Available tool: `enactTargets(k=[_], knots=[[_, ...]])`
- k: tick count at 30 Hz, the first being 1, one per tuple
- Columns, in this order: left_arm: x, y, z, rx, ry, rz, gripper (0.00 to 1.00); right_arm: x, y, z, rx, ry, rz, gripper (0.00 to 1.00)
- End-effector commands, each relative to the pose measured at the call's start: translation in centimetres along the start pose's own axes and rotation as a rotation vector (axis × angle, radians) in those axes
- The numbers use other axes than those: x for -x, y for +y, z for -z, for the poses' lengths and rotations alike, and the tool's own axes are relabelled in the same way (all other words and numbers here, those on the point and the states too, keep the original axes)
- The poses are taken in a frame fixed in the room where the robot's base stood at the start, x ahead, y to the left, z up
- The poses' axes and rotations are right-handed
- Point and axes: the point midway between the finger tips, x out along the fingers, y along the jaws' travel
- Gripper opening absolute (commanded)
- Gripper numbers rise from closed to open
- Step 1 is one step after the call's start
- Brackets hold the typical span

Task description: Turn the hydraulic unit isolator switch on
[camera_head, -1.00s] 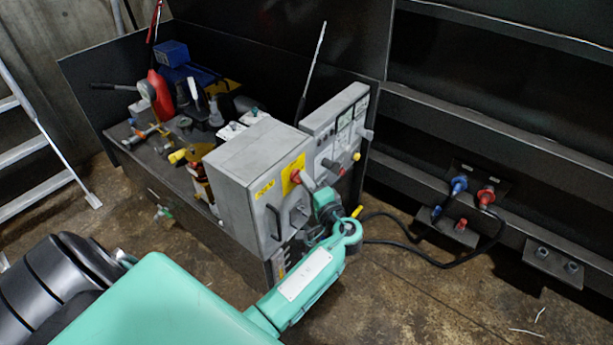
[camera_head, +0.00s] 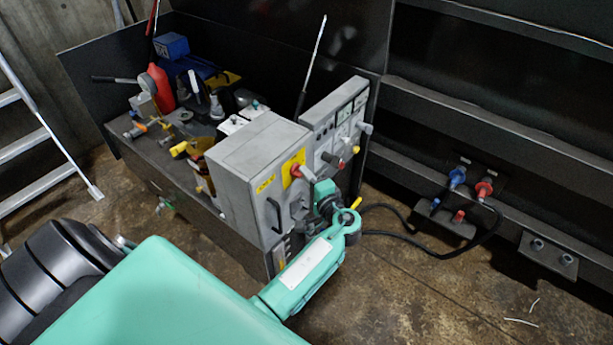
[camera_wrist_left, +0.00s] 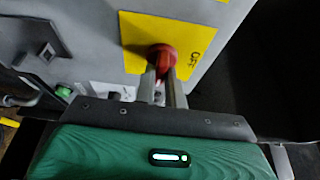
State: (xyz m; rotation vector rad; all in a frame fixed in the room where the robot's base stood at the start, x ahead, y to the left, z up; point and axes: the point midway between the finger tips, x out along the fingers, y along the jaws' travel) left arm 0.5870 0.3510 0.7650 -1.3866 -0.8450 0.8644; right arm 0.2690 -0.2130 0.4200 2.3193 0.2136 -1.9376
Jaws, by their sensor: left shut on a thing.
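The isolator switch is a red rotary knob (camera_wrist_left: 161,56) on a yellow plate (camera_wrist_left: 190,38) on the grey cabinet's face. The word OFF shows on the plate, right of the knob. My left gripper (camera_wrist_left: 164,78) is shut on the red knob, one finger on each side, in the left wrist view. In the head view the red knob (camera_head: 303,172) shows at the yellow plate (camera_head: 291,168), with my left gripper (camera_head: 312,180) at it. The fingertips are small there and partly hidden by the wrist. My right gripper is not in view.
The grey cabinet (camera_head: 245,165) has a black handle (camera_head: 273,214). A second grey panel (camera_head: 335,120) with knobs stands behind it. Red and blue hose couplings (camera_head: 457,177) sit on the wall at right. A ladder (camera_head: 40,140) stands at left. Floor at right is mostly clear.

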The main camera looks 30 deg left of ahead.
Motion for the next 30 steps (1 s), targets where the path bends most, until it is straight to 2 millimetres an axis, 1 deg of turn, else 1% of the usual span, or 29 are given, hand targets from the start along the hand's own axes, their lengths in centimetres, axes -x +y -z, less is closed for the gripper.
enactTargets(k=[1, 2, 3, 5, 13, 17, 20, 21, 22, 24, 30], knots=[[0.1, 0.1, 0.0, -0.002, 0.001, -0.002, 0.0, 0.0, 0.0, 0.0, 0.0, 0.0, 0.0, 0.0], [0.1, 0.1, 0.0, -0.002, 0.001, -0.002, 0.16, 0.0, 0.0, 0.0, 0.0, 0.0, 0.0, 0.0], [0.1, 0.1, 0.0, -0.002, 0.001, -0.002, 0.23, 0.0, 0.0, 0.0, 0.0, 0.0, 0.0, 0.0], [0.1, 0.1, 0.0, -0.002, 0.001, -0.001, 0.34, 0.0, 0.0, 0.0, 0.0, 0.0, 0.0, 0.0], [0.1, 0.0, 0.0, 0.0, 0.0, -0.001, 0.34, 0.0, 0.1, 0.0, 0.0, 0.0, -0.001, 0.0], [0.9, 0.1, 0.0, 0.0, 0.001, -0.003, 0.34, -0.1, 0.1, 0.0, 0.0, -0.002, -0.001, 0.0], [2.5, 0.2, 0.1, 0.002, 0.002, -0.003, 0.34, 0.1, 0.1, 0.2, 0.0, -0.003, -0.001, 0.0], [3.3, 0.2, 0.0, 0.002, 0.002, -0.004, 0.34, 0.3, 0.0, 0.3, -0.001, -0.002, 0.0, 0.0], [4.0, 0.3, 0.0, 0.001, 0.002, -0.005, 0.34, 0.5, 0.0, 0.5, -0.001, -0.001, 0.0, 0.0], [5.7, 0.2, 0.1, 0.001, 0.002, -0.004, 0.34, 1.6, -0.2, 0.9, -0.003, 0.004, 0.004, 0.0], [10.1, 0.2, 0.0, -0.001, 0.001, -0.004, 0.34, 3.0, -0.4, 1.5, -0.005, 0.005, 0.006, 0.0]])
